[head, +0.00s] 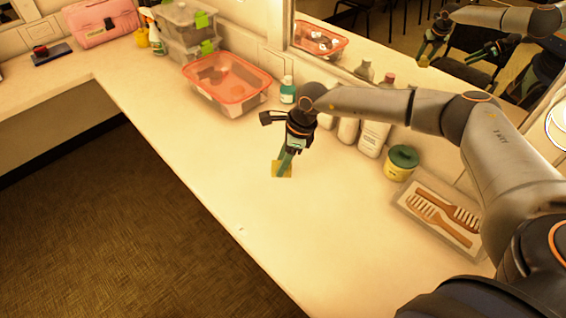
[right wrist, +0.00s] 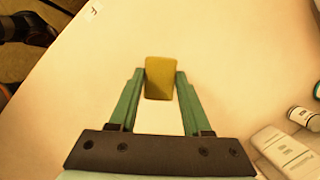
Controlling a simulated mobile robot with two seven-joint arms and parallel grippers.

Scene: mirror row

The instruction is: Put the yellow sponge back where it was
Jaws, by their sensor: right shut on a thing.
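The yellow sponge (right wrist: 160,78) is between the green fingers of my right gripper (right wrist: 161,84) in the right wrist view, both fingers touching its sides. In the head view the sponge (head: 287,169) shows at the tips of my right gripper (head: 284,166), over the pale counter (head: 240,190). I cannot tell whether it rests on the counter or hangs just above it. My left gripper is not seen directly in either view.
A red-rimmed bin (head: 228,82) stands behind the gripper. Bottles (head: 374,130), a green-lidded jar (head: 401,162) and a tray (head: 468,248) with wooden combs line the mirror on the right. The counter's front left part is clear.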

